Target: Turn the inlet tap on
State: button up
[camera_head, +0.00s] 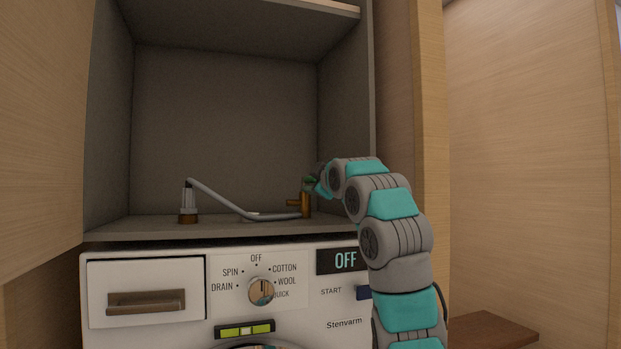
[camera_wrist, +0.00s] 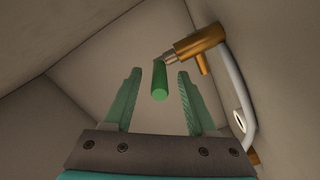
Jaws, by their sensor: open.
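The inlet tap shows in the wrist view as a brass body (camera_wrist: 203,42) with a green lever handle (camera_wrist: 160,80). The green handle lies between the two fingers of my gripper (camera_wrist: 158,82), with a gap on each side. My gripper is open. In the head view the brass tap (camera_head: 306,203) stands at the right of the shelf, and my gripper (camera_head: 313,184) is at its top, small and partly hidden by my arm. The handle is hard to make out there.
A grey hose (camera_head: 225,200) runs from the tap to a fitting (camera_head: 188,202) on the left of the shelf (camera_head: 160,231). The cabinet walls enclose the shelf closely.

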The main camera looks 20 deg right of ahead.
jog(key=shift+w, duration=1.35)
grip_shut()
dwell(0.5)
